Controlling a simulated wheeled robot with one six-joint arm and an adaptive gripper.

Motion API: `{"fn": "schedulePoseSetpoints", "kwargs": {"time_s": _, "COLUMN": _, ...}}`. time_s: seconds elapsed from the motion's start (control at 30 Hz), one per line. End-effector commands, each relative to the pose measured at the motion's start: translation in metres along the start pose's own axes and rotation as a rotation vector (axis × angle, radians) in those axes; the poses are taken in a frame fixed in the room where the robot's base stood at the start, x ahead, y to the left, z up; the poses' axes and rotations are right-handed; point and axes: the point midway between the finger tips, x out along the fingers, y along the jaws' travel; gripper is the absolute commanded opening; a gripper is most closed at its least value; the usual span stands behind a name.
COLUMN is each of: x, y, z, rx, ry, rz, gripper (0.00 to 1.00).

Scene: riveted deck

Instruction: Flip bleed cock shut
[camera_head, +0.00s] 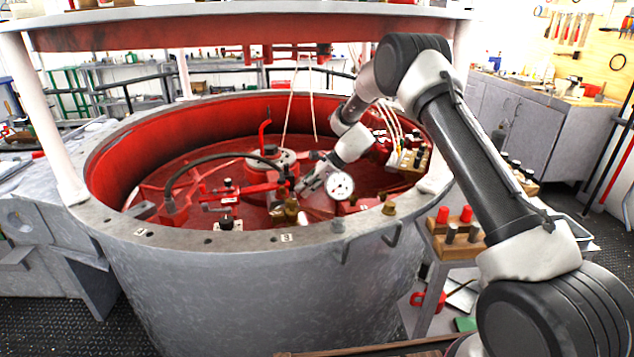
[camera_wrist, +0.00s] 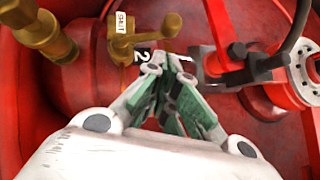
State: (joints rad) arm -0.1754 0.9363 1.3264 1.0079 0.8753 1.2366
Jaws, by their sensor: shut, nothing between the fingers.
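A brass cock (camera_wrist: 122,46) shows in the wrist view at the upper middle, on a red pipe. Its lever ends in a round knob (camera_wrist: 171,25) pointing right, and a white tag (camera_wrist: 121,22) reading "SHUT" stands beside the body. My gripper (camera_wrist: 178,62) is shut and empty, just below and right of the lever, and appears apart from it. In the head view my gripper (camera_head: 303,188) reaches down inside the round vessel near brass fittings (camera_head: 290,211); which of them is the cock is hard to tell there.
Another brass fitting (camera_wrist: 45,32) stands left, and a dark curved hose (camera_wrist: 290,35) and red flange (camera_wrist: 303,68) right.

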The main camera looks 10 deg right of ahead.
Motion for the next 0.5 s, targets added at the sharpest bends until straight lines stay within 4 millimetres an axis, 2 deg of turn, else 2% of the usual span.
{"fn": "schedulePoseSetpoints", "kwargs": {"time_s": 0.2, "x": 0.015, "y": 0.0, "z": 0.016, "rx": -0.001, "ry": -0.001, "rz": 0.001, "gripper": 0.0}}
{"fn": "schedulePoseSetpoints", "kwargs": {"time_s": 0.5, "x": 0.018, "y": 0.0, "z": 0.018, "rx": -0.001, "ry": -0.001, "rz": 0.0, "gripper": 0.0}}
